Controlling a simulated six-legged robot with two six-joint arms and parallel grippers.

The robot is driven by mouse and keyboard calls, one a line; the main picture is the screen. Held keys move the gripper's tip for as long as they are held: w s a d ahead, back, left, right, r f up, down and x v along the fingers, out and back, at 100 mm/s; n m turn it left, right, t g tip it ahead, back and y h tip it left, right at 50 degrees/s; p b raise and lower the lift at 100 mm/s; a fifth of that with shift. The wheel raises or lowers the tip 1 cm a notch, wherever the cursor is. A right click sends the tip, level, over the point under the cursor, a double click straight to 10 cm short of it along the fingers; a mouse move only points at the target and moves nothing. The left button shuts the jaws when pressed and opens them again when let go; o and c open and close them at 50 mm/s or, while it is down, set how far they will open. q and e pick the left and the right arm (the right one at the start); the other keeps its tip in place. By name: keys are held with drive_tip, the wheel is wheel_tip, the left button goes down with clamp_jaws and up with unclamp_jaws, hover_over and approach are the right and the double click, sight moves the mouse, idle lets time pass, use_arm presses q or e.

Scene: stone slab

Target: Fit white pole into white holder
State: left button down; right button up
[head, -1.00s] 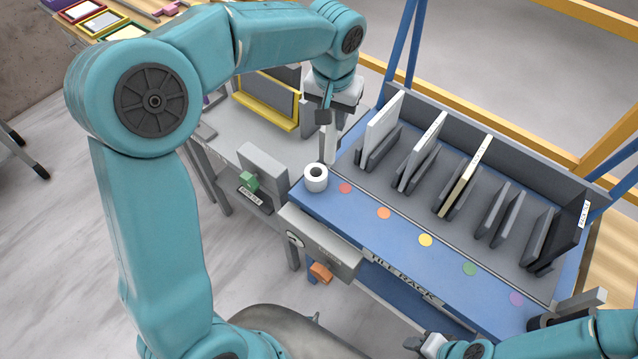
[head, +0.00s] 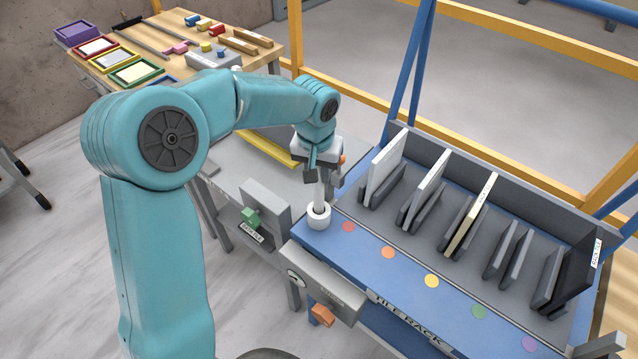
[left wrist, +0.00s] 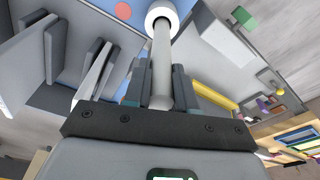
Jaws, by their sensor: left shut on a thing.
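The white pole (head: 319,192) is upright in my left gripper (head: 316,176), which is shut on its upper part. The white holder (head: 318,218) is a short round cup at the left corner of the blue rack. In the head view the pole's lower end meets the holder's opening. In the left wrist view the pole (left wrist: 162,62) runs between the fingers (left wrist: 162,88) to the white ring of the holder (left wrist: 151,19). How deep the end sits is hidden. My right gripper is out of view.
The blue tilt rack (head: 365,250) has several upright panels in slots on its right and coloured dots along its front. A grey panel with a green knob (head: 250,217) stands left of the holder. A wooden table (head: 245,65) with frames and tools is behind.

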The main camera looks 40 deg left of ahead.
sight(319, 185)
use_arm(q)
wheel_tip(319, 185, down, 4)
drive_tip(key=shift+f, duration=0.15)
drive_tip(key=shift+f, duration=0.15)
drive_tip(key=c, duration=0.9)
unclamp_jaws()
